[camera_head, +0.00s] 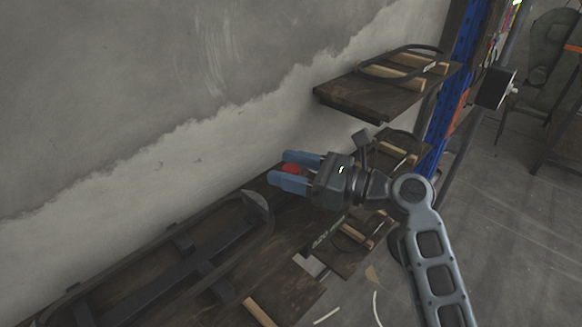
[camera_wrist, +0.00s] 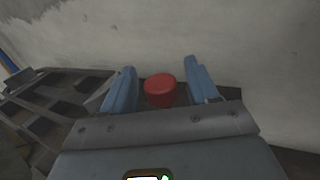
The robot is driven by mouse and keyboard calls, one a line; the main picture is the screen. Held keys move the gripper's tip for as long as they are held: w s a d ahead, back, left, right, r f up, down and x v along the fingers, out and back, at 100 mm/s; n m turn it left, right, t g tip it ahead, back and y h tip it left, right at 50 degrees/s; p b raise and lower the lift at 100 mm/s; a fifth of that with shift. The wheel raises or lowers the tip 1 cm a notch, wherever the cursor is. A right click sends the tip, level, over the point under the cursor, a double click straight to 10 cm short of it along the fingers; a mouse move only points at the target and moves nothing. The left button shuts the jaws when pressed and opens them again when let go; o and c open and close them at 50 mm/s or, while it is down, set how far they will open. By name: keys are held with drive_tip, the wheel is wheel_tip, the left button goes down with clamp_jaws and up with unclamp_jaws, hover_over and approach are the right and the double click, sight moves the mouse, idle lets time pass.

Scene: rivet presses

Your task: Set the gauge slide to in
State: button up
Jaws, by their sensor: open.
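A red round knob (camera_head: 291,169) shows between the blue fingers of my gripper (camera_head: 279,167) in the head view. In the wrist view the red knob (camera_wrist: 160,92) stands between the two open fingers (camera_wrist: 160,68), with a gap on each side. My gripper is open and not closed on it. I cannot tell for sure that this knob belongs to the gauge slide. No scale or in/out mark is readable, and what lies under the knob is hidden by my gripper.
A dark wooden bench with a long black metal frame (camera_head: 165,268) lies left and below my gripper. A wooden shelf (camera_head: 360,97) juts out at the upper right, near a blue post (camera_head: 462,75). A concrete wall (camera_head: 150,80) stands behind. Open floor (camera_head: 500,220) is at the right.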

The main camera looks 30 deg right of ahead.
clamp_jaws()
idle(0.4)
